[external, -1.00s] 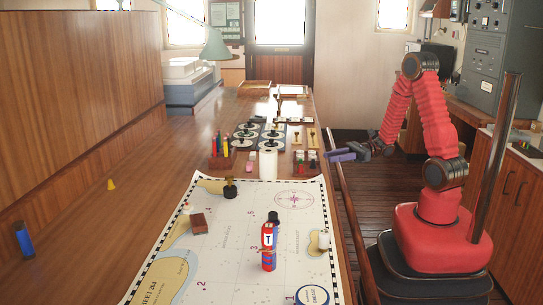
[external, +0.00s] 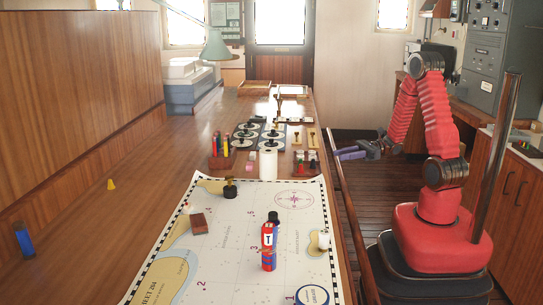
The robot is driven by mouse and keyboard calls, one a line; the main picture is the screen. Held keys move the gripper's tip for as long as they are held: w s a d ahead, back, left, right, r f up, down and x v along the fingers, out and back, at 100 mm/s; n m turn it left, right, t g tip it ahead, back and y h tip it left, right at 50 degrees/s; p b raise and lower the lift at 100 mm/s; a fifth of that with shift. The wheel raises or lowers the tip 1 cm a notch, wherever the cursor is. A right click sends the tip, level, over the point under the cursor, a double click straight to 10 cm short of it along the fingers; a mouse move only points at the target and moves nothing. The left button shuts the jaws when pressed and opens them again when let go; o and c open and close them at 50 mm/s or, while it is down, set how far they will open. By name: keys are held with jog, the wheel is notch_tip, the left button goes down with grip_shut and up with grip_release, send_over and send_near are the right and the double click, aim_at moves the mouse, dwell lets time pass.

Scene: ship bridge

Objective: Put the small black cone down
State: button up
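My gripper (external: 347,153) hangs in the air just past the right edge of the long wooden table (external: 150,215), its purple fingers pointing left. It is small in this view, and I cannot tell whether its fingers are apart or closed on something. I cannot make out a small black cone in it. Several small dark pieces stand on the pale round discs (external: 246,133) in the middle of the table, too small to identify. A black knobbed piece (external: 230,189) stands on the chart (external: 240,215); its shape is not clearly a cone.
A yellow cone (external: 111,184) and blue cylinder (external: 24,240) are at left.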

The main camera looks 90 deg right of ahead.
jog(key=a+n+g+y, duration=0.1)
jog(key=a, duration=0.1)
jog(key=a+n+g, duration=0.1)
jog(key=a, duration=0.1)
jog(key=w+a+r+n+g+y, duration=0.1)
jog(key=a+n, duration=0.1)
jog(key=a, duration=0.1)
jog(key=shift+y, duration=0.3)
jog(key=a+n+g, duration=0.1)
jog(key=a+n, duration=0.1)
jog(key=s+a+n+g+y, duration=0.1)
jog(key=a+n+g, duration=0.1)
jog(key=a, duration=0.1)
jog(key=a+n+g, duration=0.2)
jog(key=a, duration=0.1)
jog(key=shift+s+a+r, duration=0.15)
jog(key=s+a+r+n+g+h, duration=0.2)
jog(key=s+a+n+g+h, duration=0.5)
jog(key=n, duration=0.7)
notch_tip(320, 180, up, 7)
jog(key=w+a+n+t+h, duration=0.1)
jog(key=n+t+h, duration=0.2)
jog(key=n, duration=0.4)
jog(key=shift+t, duration=0.8)
jog(key=shift+f, duration=0.15)
